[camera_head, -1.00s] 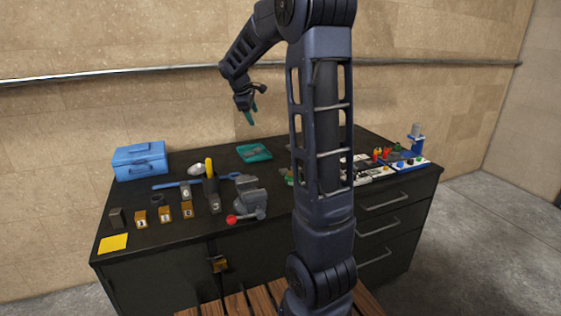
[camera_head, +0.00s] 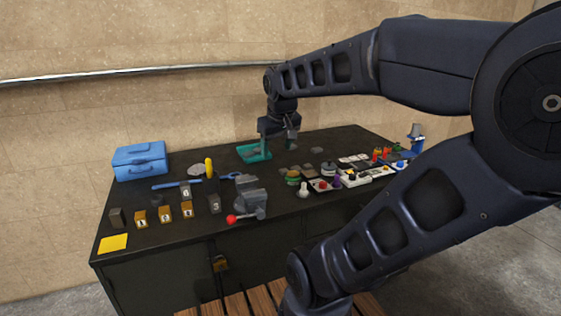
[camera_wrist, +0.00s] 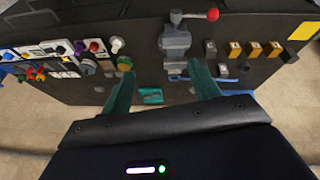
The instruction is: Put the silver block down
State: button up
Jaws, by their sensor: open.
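My gripper (camera_wrist: 162,73) is open in the wrist view, its two teal fingers wide apart with nothing held between them. In the head view my gripper (camera_head: 279,135) hangs above the back of the dark bench, near the teal tray (camera_head: 262,156). Several grey blocks are on the bench; I cannot tell which is the silver block. One grey block (camera_head: 214,204) and another grey block (camera_head: 186,189) stand left of the vise (camera_head: 249,196), both with number labels. A darker block (camera_head: 116,218) stands at the far left.
A blue toolbox (camera_head: 140,161) stands at the back left, and a yellow sheet (camera_head: 113,243) lies at the front left. Brass numbered blocks (camera_head: 165,213) stand in a row. Coloured knobs and panels (camera_head: 350,178) crowd the right side. The vise handle sticks out at the front.

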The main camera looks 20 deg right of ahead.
jog(key=shift+m+y, duration=0.3)
jog(key=shift+m, duration=0.6)
jog(key=s, duration=0.1)
jog(key=s+f, duration=0.1)
jog(key=s, duration=0.1)
jog(key=s+a+f, duration=0.1)
jog(key=s, duration=0.1)
jog(key=shift+f, duration=0.2)
jog(key=shift+w, duration=0.1)
dwell(1.2)
